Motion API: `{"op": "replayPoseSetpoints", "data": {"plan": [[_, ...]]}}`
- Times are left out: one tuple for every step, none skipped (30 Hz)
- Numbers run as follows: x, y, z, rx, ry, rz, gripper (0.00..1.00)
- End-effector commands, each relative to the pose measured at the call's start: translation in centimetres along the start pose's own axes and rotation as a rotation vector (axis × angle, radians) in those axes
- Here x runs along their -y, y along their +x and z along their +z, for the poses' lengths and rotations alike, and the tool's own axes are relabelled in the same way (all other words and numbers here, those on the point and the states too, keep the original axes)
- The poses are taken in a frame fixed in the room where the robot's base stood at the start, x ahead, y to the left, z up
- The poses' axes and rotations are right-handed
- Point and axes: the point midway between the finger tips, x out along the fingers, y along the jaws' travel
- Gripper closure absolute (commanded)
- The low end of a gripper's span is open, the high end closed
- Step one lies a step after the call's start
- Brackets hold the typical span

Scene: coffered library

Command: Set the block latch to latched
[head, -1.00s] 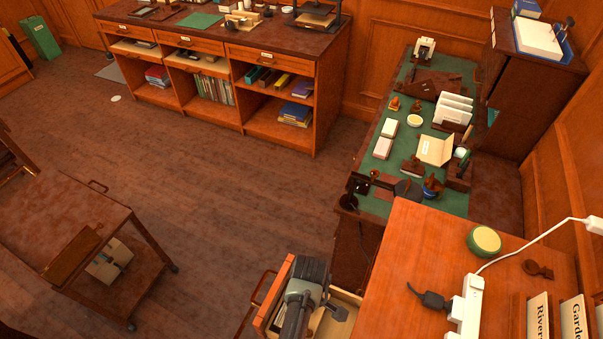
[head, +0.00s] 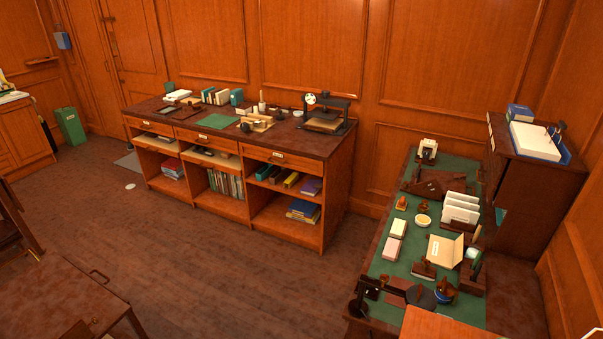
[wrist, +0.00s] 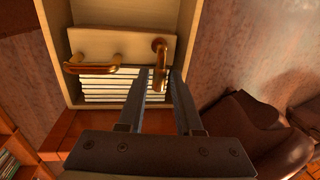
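In the wrist view, a pale block (wrist: 125,45) stands across an open drawer (wrist: 58,60), in front of a stack of white cards (wrist: 105,88). The block carries a curved brass handle (wrist: 92,66) on the left and a brass lever (wrist: 159,55) on the right, which I take to be the block latch. The lever hangs roughly straight down from its pivot. My gripper (wrist: 159,76) is open, its two dark fingertips apart, one on each side of the lever's lower end. I cannot tell whether either finger touches it.
The head view shows a green-topped desk (head: 398,262) with stationery at right, a long low cabinet (head: 325,195) along the back wall, and a wooden cart (head: 60,300) at lower left. Open floor (head: 210,265) lies between them. Brown rounded shapes (wrist: 250,125) fill the wrist view's right.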

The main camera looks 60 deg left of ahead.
Motion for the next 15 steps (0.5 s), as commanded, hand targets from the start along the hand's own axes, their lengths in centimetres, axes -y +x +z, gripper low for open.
{"op": "replayPoseSetpoints", "data": {"plan": [[0.0,-0.01,-0.01,0.0,0.0,0.0,0.55],[0.0,-0.01,-0.01,0.0,0.0,0.0,0.49],[0.0,0.0,-0.01,0.0,0.001,0.0,0.48],[0.0,0.0,0.0,0.0,0.001,0.0,0.48],[0.0,0.0,0.0,0.0,0.001,0.0,0.48],[0.0,0.0,0.0,0.0,0.001,0.0,0.48],[0.0,0.0,0.0,0.0,0.001,0.0,0.48],[0.01,0.01,0.0,0.0,0.001,0.0,0.48],[0.01,0.01,0.0,0.0,0.002,0.0,0.48],[0.01,0.0,0.0,0.0,0.002,0.0,0.48],[0.0,-0.03,0.0,-0.001,0.002,0.0,0.48],[-0.01,-0.13,-0.01,-0.001,0.002,0.0,0.48],[-0.03,-0.26,-0.01,-0.001,0.002,0.001,0.48],[-0.03,-0.44,-0.01,-0.001,0.002,0.001,0.48],[-0.02,-0.76,-0.02,-0.001,0.002,0.0,0.48]]}}
